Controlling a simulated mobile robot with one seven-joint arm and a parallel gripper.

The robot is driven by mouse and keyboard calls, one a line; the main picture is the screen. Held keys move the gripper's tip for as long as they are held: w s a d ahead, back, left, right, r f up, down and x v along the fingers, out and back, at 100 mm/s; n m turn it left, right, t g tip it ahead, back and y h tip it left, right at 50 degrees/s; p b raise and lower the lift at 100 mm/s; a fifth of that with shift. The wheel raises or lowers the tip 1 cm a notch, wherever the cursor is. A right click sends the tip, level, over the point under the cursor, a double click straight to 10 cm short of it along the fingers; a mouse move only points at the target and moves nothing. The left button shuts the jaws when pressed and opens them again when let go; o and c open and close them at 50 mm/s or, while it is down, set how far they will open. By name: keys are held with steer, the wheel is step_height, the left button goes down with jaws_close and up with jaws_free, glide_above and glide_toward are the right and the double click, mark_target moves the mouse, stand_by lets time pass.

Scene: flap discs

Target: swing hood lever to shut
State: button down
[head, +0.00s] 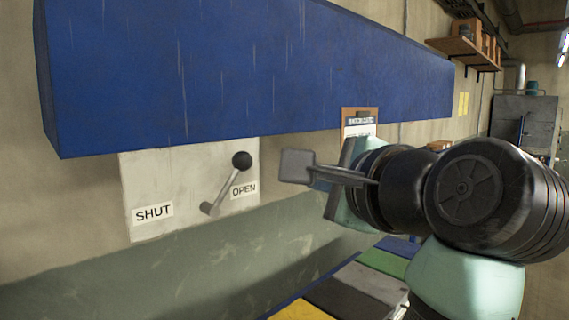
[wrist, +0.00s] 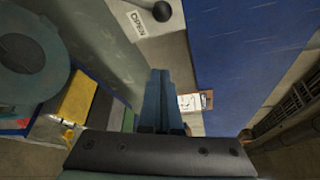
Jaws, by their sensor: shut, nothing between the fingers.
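The hood lever (head: 225,188) is a grey rod with a black ball knob (head: 242,160), on a pale plate (head: 190,180) below the blue hood (head: 250,70). The lever tilts up and right, beside the OPEN label (head: 243,190). The SHUT label (head: 153,214) is at the lower left of the plate. My gripper (head: 297,166) is shut and empty, a short way right of the knob in the head view. In the wrist view, the knob (wrist: 162,11) shows at the top, beyond the closed fingers (wrist: 158,85), apart from them. The lever's rod is mostly out of that view.
The blue hood overhangs the plate and my gripper. A clipboard (head: 360,122) hangs on the wall behind my arm. Yellow, grey and green coloured blocks or bins (head: 358,288) lie low at the bottom. The wall left of the lever is clear.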

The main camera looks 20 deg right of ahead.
steer(key=shift+a, duration=0.25)
steer(key=w+p, duration=0.2)
steer(key=w, duration=0.1)
steer(key=w+a+p, duration=0.1)
steer(key=w, duration=0.2)
steer(key=w+a+p, duration=0.1)
steer(key=w+p, duration=0.1)
steer(key=w, duration=0.1)
steer(key=shift+w+f+p, duration=0.1)
steer(key=shift+p, duration=0.25)
steer(key=shift+a, duration=0.4)
